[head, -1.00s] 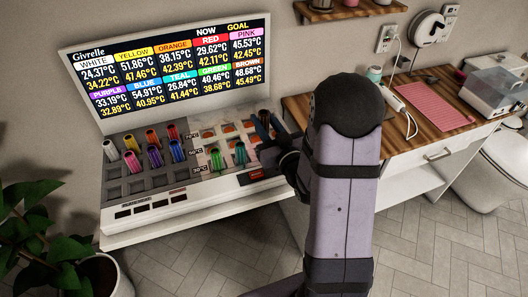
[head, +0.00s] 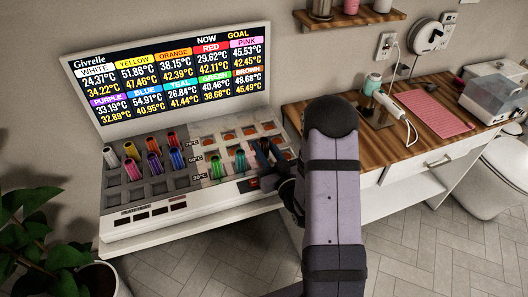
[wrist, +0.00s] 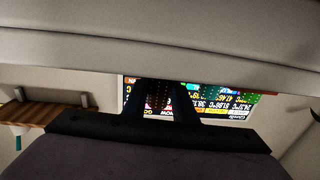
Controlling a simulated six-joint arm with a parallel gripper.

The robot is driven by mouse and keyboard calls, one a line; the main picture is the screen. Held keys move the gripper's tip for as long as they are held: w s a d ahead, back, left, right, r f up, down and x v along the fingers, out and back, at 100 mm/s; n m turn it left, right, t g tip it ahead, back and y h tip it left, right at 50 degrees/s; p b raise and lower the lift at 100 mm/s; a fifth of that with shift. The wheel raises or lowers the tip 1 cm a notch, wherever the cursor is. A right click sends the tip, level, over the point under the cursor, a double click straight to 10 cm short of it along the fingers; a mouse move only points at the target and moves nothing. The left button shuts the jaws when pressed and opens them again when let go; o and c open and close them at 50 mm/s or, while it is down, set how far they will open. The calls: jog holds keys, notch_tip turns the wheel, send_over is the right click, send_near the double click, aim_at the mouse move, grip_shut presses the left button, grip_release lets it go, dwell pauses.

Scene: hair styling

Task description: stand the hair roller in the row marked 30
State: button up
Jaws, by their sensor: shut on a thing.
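My gripper (head: 264,152) is shut on a hair roller that looks dark brown. The roller (wrist: 159,96) shows between the fingers in the wrist view; in the head view the fingers mostly hide it. The gripper is over the right half of the roller station (head: 150,222), near the right end of its front row. The mark 30°C (head: 199,177) is at the left end of that row. A green roller (head: 215,166) and a teal roller (head: 240,160) stand in the front row, left of the gripper. I cannot tell if the held roller touches the station.
Several coloured rollers, among them a white one (head: 111,158) and a red one (head: 172,138), stand in the left half. The temperature screen (head: 170,75) rises behind. The wooden counter (head: 300,112) is to the right; a plant (head: 40,235) is at lower left.

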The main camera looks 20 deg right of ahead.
aim_at(266, 155)
jog(key=shift+f, duration=1.1)
jog(key=shift+f, duration=0.15)
jog(key=o, duration=1.1)
jog(key=shift+c, duration=0.2)
jog(key=shift+r, duration=0.3)
jog(key=shift+s+d+f+b, duration=0.1)
jog(key=shift+s+d+b, duration=0.05)
jog(key=shift+s, duration=1.75)
jog(key=shift+s+d+b, duration=0.15)
jog(key=shift+s, duration=1.7)
